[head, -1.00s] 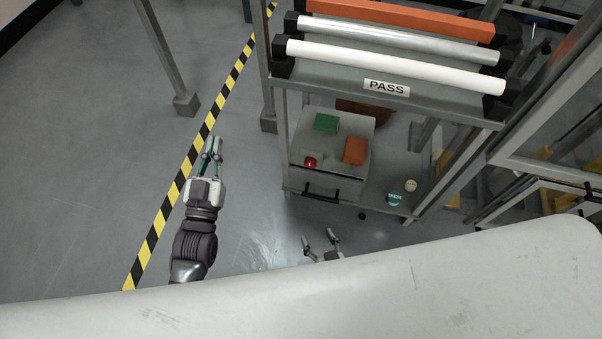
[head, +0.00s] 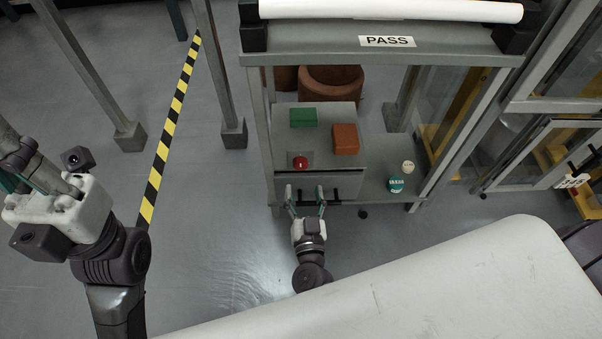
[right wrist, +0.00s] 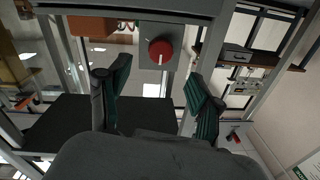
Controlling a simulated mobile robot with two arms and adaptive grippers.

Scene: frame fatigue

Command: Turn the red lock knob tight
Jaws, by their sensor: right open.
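The red knob (head: 300,162) sits on a small grey plate on top of the cabinet, near its front left. In the right wrist view the red knob (right wrist: 160,50) is round with a white mark and lies beyond the spread fingers. My right gripper (head: 305,190) is open and empty in front of the cabinet, just short of the knob and apart from it. Its two green-padded fingers also show in the right wrist view (right wrist: 156,95). My left gripper (head: 45,190) is large at the left edge; its fingertips are not clear.
A green block (head: 303,117) and an orange block (head: 345,139) sit on the cabinet top. A dark handle (head: 335,201) is on its front. A teal-labelled can (head: 396,185) stands on the lower shelf. A rack beam marked PASS (head: 386,41) crosses above.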

